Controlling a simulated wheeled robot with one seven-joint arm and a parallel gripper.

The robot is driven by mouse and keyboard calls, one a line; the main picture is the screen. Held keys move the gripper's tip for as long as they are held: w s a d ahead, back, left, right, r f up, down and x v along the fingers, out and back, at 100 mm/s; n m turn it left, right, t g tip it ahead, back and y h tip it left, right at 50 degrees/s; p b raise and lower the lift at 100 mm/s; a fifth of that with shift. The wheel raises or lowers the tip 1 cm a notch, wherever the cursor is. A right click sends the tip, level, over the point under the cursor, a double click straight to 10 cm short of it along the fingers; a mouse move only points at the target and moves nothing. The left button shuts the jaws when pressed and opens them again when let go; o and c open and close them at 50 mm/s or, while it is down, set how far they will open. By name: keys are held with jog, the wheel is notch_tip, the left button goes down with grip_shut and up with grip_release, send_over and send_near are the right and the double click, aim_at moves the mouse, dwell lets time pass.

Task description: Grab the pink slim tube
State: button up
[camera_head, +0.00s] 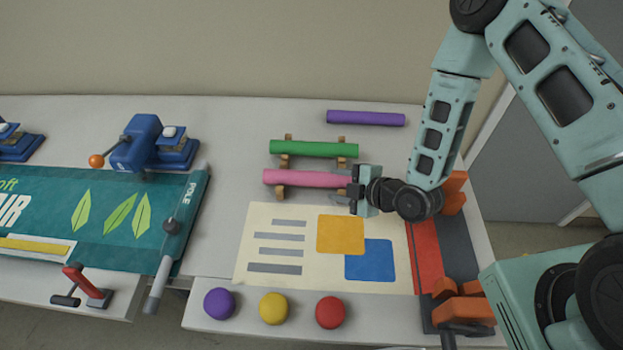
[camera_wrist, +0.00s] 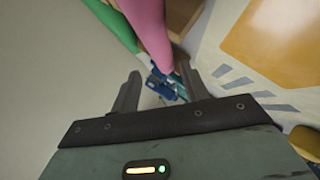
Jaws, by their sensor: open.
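The pink slim tube (camera_head: 300,179) lies level across wooden rests on the table, its right end beside my gripper (camera_head: 353,189). In the wrist view the pink tube (camera_wrist: 152,32) runs down from the top edge and ends near the gap between my open fingers (camera_wrist: 160,74). The fingers do not appear closed on it. I cannot tell how much height separates the fingers from the tube.
A green tube (camera_head: 315,149) lies on rests just behind, and a purple tube (camera_head: 366,118) lies farther back. A printed poster (camera_head: 258,226) lies in front. Purple (camera_head: 219,303), yellow (camera_head: 273,308) and red (camera_head: 330,312) balls stand along the front edge.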

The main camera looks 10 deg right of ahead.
aim_at(317, 180)
jog(key=b+x, duration=0.2)
jog(key=x, duration=0.8)
jog(key=shift+d, duration=0.15)
jog(key=c, duration=0.6)
